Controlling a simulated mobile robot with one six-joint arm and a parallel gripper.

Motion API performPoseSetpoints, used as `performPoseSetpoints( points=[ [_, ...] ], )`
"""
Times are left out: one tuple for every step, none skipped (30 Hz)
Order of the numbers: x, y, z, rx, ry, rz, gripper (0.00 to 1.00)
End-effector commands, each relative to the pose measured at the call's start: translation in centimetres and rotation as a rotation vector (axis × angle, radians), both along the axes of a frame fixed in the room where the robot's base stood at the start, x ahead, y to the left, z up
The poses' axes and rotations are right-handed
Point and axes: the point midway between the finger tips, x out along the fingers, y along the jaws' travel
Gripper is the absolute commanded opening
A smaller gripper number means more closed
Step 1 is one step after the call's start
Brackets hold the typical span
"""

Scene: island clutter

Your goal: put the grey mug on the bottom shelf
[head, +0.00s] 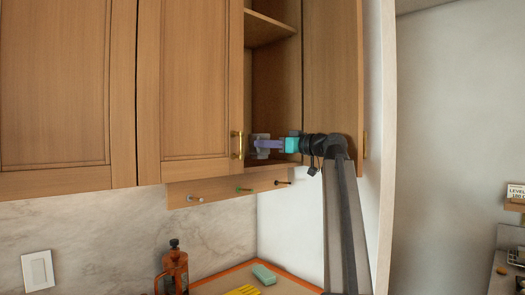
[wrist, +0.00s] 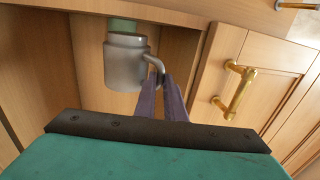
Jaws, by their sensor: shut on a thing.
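The grey mug (head: 261,153) is at the open cabinet's front opening, low and close to the bottom shelf (head: 283,158). In the wrist view the mug (wrist: 125,65) has its handle toward the fingers. My gripper (head: 262,143) has purple fingers shut on the mug's handle. The gripper fingers (wrist: 160,85) also show in the wrist view. I cannot tell whether the mug's base touches the shelf. The gripper hides part of the mug in the head view.
A cabinet door with a brass handle (head: 237,145) is just left of the opening. An upper shelf (head: 268,27) is well above.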

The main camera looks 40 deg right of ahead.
Motion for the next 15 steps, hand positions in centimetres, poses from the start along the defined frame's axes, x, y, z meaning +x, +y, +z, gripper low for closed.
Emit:
performPoseSetpoints(
  points=[
    [-0.1, 0.1, -0.5, 0.001, -0.001, -0.001, 0.00],
    [-0.1, 0.1, -0.8, 0.001, -0.001, -0.001, 0.00],
    [-0.1, 0.1, -1.2, 0.002, -0.002, -0.001, 0.00],
    [-0.1, 0.1, -1.5, 0.002, -0.002, -0.001, 0.00],
    [-0.1, 0.0, -1.7, 0.002, -0.002, -0.001, 0.00],
    [-0.1, 0.0, -1.9, 0.001, -0.002, -0.001, 0.00],
    [-0.1, 0.0, -2.0, 0.001, -0.002, -0.001, 0.00],
    [-0.1, 0.0, -2.0, 0.001, -0.002, -0.001, 0.00],
    [-0.1, 0.0, -2.1, 0.000, -0.002, -0.001, 0.00],
    [-0.1, 0.0, -2.1, 0.000, -0.002, -0.001, 0.00],
    [-0.1, 0.0, -2.0, 0.000, -0.002, -0.001, 0.00],
    [-0.1, 0.0, -2.0, 0.000, -0.002, -0.001, 0.00],
    [-0.1, -0.1, -2.0, 0.000, -0.002, -0.001, 0.00],
    [-0.1, -0.1, -2.0, 0.000, -0.002, -0.002, 0.00],
    [-0.1, -0.1, -2.0, 0.000, -0.002, -0.002, 0.00]
  ],
)
